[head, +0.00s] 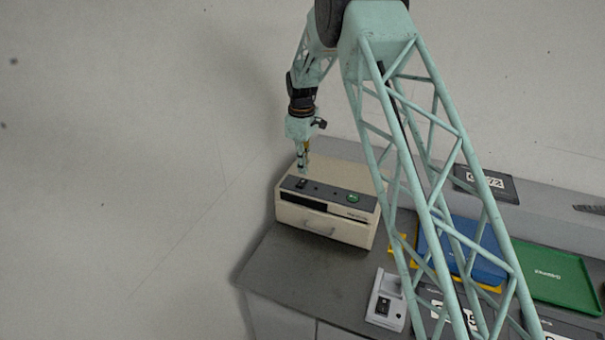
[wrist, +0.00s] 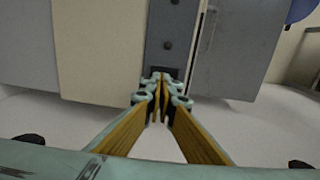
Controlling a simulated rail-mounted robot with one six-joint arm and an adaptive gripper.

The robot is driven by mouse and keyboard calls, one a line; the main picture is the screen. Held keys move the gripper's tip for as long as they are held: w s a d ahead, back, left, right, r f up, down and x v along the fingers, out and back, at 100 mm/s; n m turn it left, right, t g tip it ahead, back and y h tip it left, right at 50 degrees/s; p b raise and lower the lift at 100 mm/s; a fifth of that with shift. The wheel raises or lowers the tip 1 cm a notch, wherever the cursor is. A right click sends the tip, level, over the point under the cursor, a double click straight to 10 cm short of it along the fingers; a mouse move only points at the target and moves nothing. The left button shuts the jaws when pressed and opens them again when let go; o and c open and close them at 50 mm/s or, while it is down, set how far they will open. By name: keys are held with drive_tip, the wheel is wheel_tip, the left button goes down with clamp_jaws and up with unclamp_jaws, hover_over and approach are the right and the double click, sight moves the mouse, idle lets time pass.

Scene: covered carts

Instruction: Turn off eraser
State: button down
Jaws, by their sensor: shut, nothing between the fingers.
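A beige box-shaped unit (head: 345,232), which I take to be the eraser, stands on the grey counter. Its label is too small to read. A dark control strip (head: 325,191) along its top front edge carries a black switch (head: 301,184) at the left and a green button or lamp (head: 353,198) at the right. My gripper (head: 303,169) points down just above the strip's left end, close to the switch. In the wrist view, my gripper (wrist: 158,82) is shut and empty, its tips over the grey strip (wrist: 172,30). I cannot tell whether they touch the switch or its position.
A small white device (head: 386,300) with a black switch stands at the counter's front. A blue tray (head: 470,245) and a green tray (head: 555,275) lie to the right, partly behind my arm. A dark labelled panel (head: 505,190) is at the back. The counter (head: 290,262) before the unit is clear.

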sight(304, 181)
wheel_tip(304, 181, up, 9)
drive_tip(key=w+b, duration=0.1)
drive_tip(key=shift+d+r, duration=0.15)
drive_tip(key=shift+d, duration=0.1)
idle(0.6)
drive_tip(key=s+d+r+m+t+b, duration=0.1)
drive_tip(key=s+d+r+m+b, duration=0.15)
drive_tip(key=s+d+r, duration=0.55)
drive_tip(key=s+d+r+m+b, duration=0.1)
drive_tip(key=s+r+m+b, duration=0.15)
drive_tip(key=s+r, duration=0.65)
drive_tip(key=s+d+r+m+t+b, duration=0.1)
drive_tip(key=s+d+r+b, duration=0.3)
drive_tip(key=s, duration=0.9)
drive_tip(key=s+d+m+b, duration=0.1)
drive_tip(key=s+d+m, duration=0.15)
drive_tip(key=s, duration=0.75)
drive_tip(key=s+d+m+b, duration=0.1)
drive_tip(key=s+d+b, duration=0.15)
drive_tip(key=s, duration=0.65)
drive_tip(key=s+d+f+m+b, duration=0.1)
drive_tip(key=s+f, duration=0.4)
drive_tip(key=s, duration=0.5)
drive_tip(key=s+d+f+m+t+b, duration=0.1)
drive_tip(key=s+f, duration=0.4)
drive_tip(key=s, duration=0.5)
drive_tip(key=shift+d+m+t+b, duration=0.3)
drive_tip(key=shift+m+b, duration=0.4)
drive_tip(key=shift+m, duration=0.25)
